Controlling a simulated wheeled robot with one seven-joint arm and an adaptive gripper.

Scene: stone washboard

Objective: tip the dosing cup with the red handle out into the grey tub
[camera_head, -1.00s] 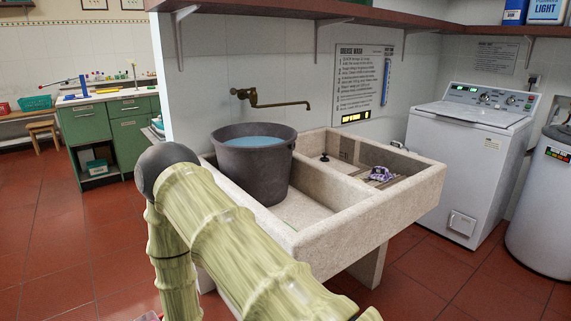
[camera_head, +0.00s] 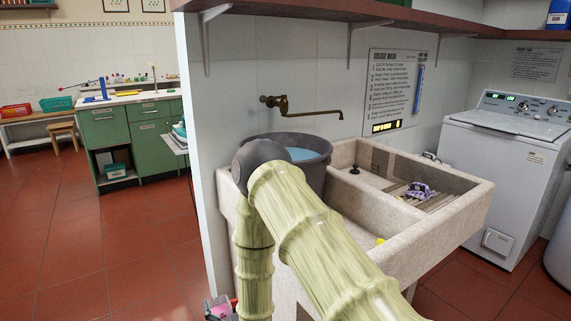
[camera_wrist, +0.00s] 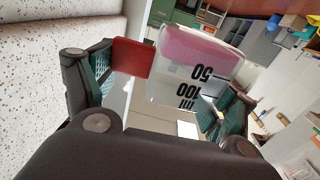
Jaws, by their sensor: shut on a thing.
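The dosing cup (camera_wrist: 195,75) is clear, with black 50 and 100 ml marks, a pink filling at its base end and a red handle (camera_wrist: 132,58). In the wrist view it lies between the dark fingers of my gripper (camera_wrist: 158,100), which is shut on it. In the head view a small part of the cup (camera_head: 219,307) shows at the bottom edge, left of the sink; its tilt is hard to tell. The grey tub (camera_head: 317,172) stands in the left basin, holding bluish liquid. My arm hides its front left part. The cup is apart from the tub.
The stone sink (camera_head: 455,222) has a ribbed right basin with a purple-and-white packet (camera_head: 420,191). A brass tap (camera_head: 305,111) reaches out above the tub. A small yellow thing (camera_head: 380,241) shows by the left basin. A washing machine (camera_head: 500,175) stands right; open floor lies left.

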